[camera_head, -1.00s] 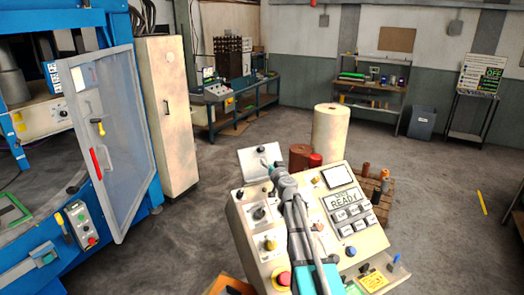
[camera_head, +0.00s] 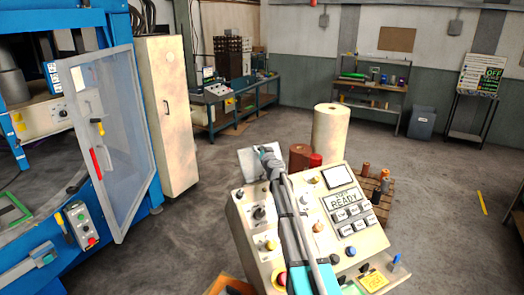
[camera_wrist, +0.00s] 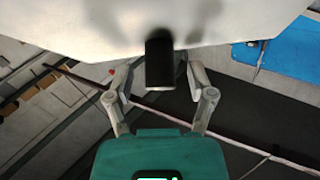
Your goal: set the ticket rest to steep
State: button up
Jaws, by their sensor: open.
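The ticket rest appears to be the pale plate (camera_head: 248,164) at the console's far left edge. In the wrist view the plate (camera_wrist: 95,28) fills the top, with a dark knob (camera_wrist: 160,62) standing out from it. My gripper (camera_head: 267,149) is in front of the plate and hides part of it and its knob in the head view. In the wrist view my gripper (camera_wrist: 160,84) is open, with one finger on each side of the knob. I see gaps beside the knob and cannot tell whether either finger touches it.
The cream control console (camera_head: 288,215) carries knobs, buttons and a display (camera_head: 344,200) reading READY. A large pale roll (camera_head: 330,135) and red cylinders (camera_head: 300,157) stand behind it. A blue machine with an open clear door (camera_head: 118,145) is at left. Floor is clear between.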

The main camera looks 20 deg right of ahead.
dwell(0.3)
grip_shut()
jog(key=s+d, duration=0.1)
jog(key=s, duration=0.5)
jog(key=shift+r+p, duration=0.35)
grip_release()
jog(key=shift+w+d, duration=0.1)
jog(key=shift+w, duration=0.05)
jog(key=s, duration=1.2)
dwell(0.5)
